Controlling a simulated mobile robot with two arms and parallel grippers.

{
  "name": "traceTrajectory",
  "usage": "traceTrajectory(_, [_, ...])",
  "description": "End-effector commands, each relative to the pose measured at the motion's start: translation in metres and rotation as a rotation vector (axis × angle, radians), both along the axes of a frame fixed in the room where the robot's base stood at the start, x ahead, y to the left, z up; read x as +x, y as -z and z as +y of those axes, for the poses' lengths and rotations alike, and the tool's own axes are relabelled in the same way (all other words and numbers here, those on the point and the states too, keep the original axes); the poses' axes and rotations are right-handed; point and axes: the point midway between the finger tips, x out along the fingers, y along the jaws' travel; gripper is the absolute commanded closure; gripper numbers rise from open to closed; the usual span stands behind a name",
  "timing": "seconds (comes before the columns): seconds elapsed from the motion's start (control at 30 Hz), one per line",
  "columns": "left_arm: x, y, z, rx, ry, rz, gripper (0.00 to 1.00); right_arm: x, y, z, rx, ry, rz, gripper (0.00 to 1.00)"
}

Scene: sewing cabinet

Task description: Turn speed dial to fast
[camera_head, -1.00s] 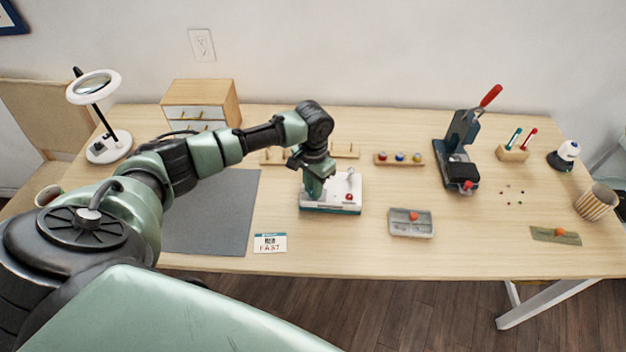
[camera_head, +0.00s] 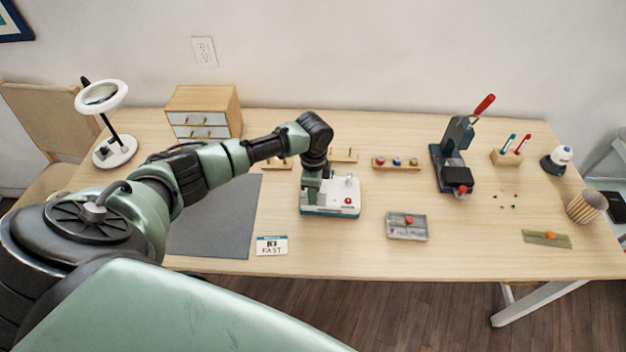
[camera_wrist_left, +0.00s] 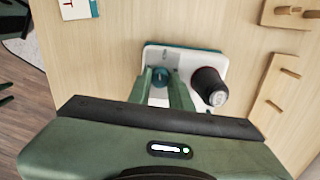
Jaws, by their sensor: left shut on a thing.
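The white and teal sewing machine unit (camera_head: 345,207) stands on the table in the middle of the head view; its white top also shows in the left wrist view (camera_wrist_left: 187,62). My left gripper (camera_head: 312,199) points down onto its left part. In the left wrist view a small teal dial (camera_wrist_left: 161,76) sits between the two green fingers, and they are shut on it. The dial's pointer and marks cannot be made out. A small card reading FAST (camera_head: 272,245) lies at the table's front edge. My right gripper is not in view.
A dark knob (camera_wrist_left: 209,88) stands right beside the fingers on the unit. A grey mat (camera_head: 215,215) lies left, a grey tray (camera_head: 407,233) right. Behind are wooden racks (camera_head: 396,164) and a red-handled press (camera_head: 452,150).

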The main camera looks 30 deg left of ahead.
Motion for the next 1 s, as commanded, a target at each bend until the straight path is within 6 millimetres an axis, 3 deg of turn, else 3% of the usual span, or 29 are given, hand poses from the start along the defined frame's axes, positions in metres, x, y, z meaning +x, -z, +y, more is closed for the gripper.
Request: traceTrajectory(1.0, [0.0003, -0.0003, 0.0009, 0.002, 0.964, -0.002, 1.00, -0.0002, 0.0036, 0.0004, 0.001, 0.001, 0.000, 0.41])
